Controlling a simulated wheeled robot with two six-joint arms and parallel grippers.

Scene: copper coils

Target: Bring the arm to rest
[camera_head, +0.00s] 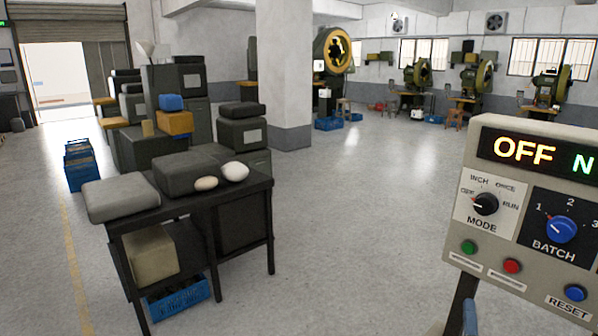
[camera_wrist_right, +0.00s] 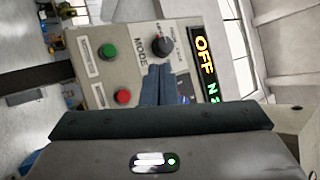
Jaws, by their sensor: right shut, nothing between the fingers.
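My right gripper (camera_head: 470,318) shows only as a small blue-grey piece at the bottom edge of the head view, in front of the control panel's (camera_head: 470,225) lower left part. In the right wrist view its two fingers (camera_wrist_right: 157,84) lie together, shut and empty, pointing at the panel near the black MODE knob (camera_wrist_right: 163,47). Whether the tips touch the panel cannot be told. In the head view the MODE knob (camera_head: 485,204) points left toward OFF, and the display (camera_head: 535,153) reads OFF. My left gripper is in neither view.
The panel also carries a blue BATCH knob (camera_head: 562,229), a green button (camera_head: 469,247), a red button (camera_head: 512,266) and a blue RESET button (camera_head: 575,292). A dark table (camera_head: 210,198) with grey boxes stands at left. The middle floor is clear.

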